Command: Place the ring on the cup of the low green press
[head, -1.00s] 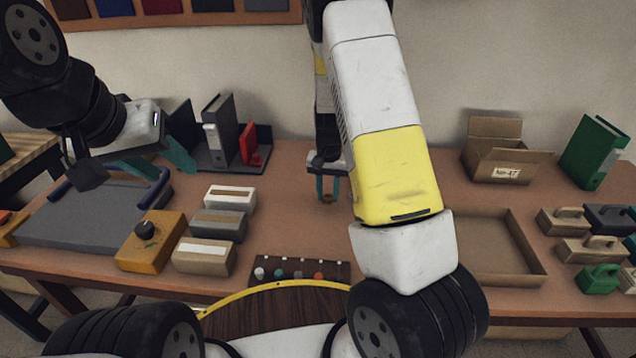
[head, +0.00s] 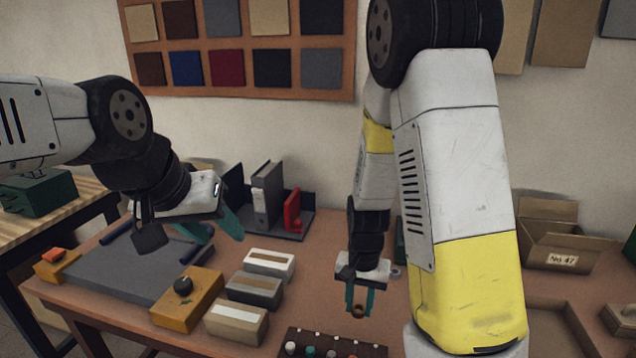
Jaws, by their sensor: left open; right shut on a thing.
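My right gripper (head: 358,302) points down above the table, shut on a small brown ring (head: 358,312) between its teal fingertips. The ring is clear of the tabletop as far as I can tell. My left gripper (head: 218,232) is open and empty, above the table near the grey board. A low dark green body (head: 38,194) stands on the wooden side table at the far left and looks like the low green press. It is partly cut by my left arm, and I cannot make out its cup.
The wooden side table (head: 30,233) is left of the brown table. A grey board (head: 130,268), an orange box with a black knob (head: 184,300), several striped blocks (head: 255,290) and a row of pegs (head: 330,343) lie in front. Upright binders (head: 266,195) and a cardboard box (head: 550,240) stand behind.

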